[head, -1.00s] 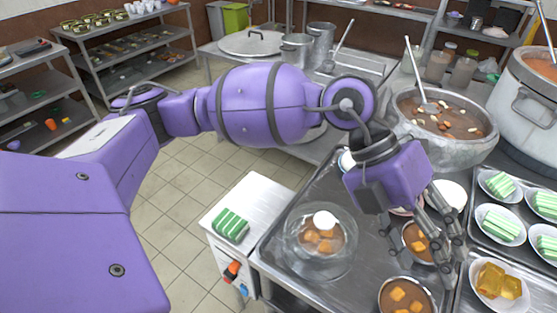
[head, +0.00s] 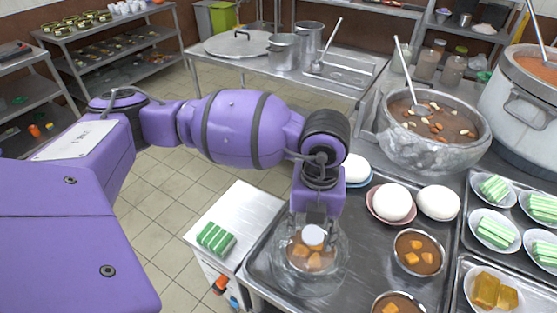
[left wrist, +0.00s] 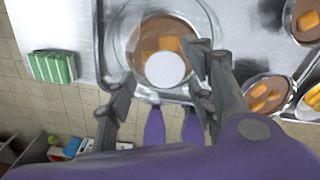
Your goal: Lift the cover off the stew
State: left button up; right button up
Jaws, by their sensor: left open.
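A clear glass cover (head: 337,262) with a round white knob (head: 313,236) sits on a bowl of brown stew (head: 311,258) with orange chunks. The knob also shows in the left wrist view (left wrist: 165,68), over the stew. My left gripper (head: 317,222) is directly above the cover, pointing down. In the left wrist view its open fingers (left wrist: 164,72) stand on either side of the knob, with visible gaps. The far side of the bowl is partly hidden by my left gripper in the head view. My right gripper is not in view.
Small bowls of stew (head: 418,252) and white domed items (head: 392,203) stand to the right on the metal counter. A large pot with a ladle (head: 432,145) is behind. Green-and-white striped blocks (head: 216,239) lie on the side cabinet at left.

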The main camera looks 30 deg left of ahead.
pick_arm(q)
jog(key=shift+f, duration=0.5)
jog(key=shift+c, duration=0.2)
jog(key=shift+r, duration=0.1)
grip_shut()
jog(key=shift+r, duration=0.1)
